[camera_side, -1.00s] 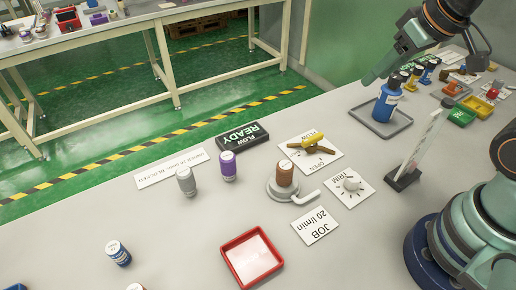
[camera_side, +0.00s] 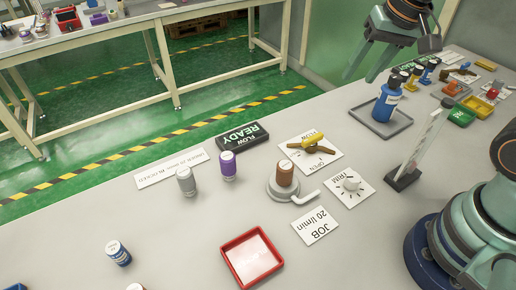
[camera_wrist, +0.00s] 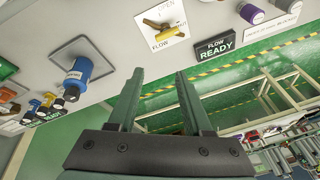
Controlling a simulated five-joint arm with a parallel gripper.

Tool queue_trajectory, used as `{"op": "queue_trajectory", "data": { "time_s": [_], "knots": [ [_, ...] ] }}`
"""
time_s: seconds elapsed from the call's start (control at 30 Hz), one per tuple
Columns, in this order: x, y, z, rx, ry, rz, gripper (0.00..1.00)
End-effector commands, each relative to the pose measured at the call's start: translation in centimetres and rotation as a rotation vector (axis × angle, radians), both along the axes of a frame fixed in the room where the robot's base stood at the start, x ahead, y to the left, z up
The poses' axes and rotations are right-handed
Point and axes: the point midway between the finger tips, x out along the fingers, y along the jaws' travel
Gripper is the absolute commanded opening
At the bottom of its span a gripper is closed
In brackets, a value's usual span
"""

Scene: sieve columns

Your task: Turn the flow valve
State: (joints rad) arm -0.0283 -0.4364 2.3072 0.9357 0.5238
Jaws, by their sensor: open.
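The flow valve (camera_side: 312,143) has a yellow handle on a brown body and sits on a white card with the words FLOW and OPEN. It also shows at the top of the wrist view (camera_wrist: 163,25). My gripper (camera_side: 362,76) is raised above the far side of the table, right of and beyond the valve, near the blue bottle. In the wrist view my gripper (camera_wrist: 155,80) is open, with nothing between its fingers. The valve is apart from the fingers.
A blue bottle (camera_side: 388,98) stands on a grey tray (camera_side: 405,125). A black READY sign (camera_side: 242,136), a brown column on a grey base (camera_side: 285,173), a TRIM dial (camera_side: 351,184), an upright clear gauge (camera_side: 420,150) and a red tray (camera_side: 251,281) are nearby.

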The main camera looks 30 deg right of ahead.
Motion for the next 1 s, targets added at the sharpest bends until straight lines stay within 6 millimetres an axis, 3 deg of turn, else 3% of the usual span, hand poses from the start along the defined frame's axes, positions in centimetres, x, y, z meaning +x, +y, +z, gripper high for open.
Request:
{"op": "queue_trajectory", "data": {
  "time_s": [0.3,0.5,0.77,1.0],
  "knots": [
    [4.8,1.6,-4.5,0.147,0.215,-0.642,0.50],
    [6.6,2.4,-7.3,0.167,0.288,-0.948,0.50],
    [7.1,2.6,-8.9,0.170,0.309,-1.069,0.50],
    [7.0,2.6,-12.5,0.167,0.313,-1.068,0.50]
  ]
}}
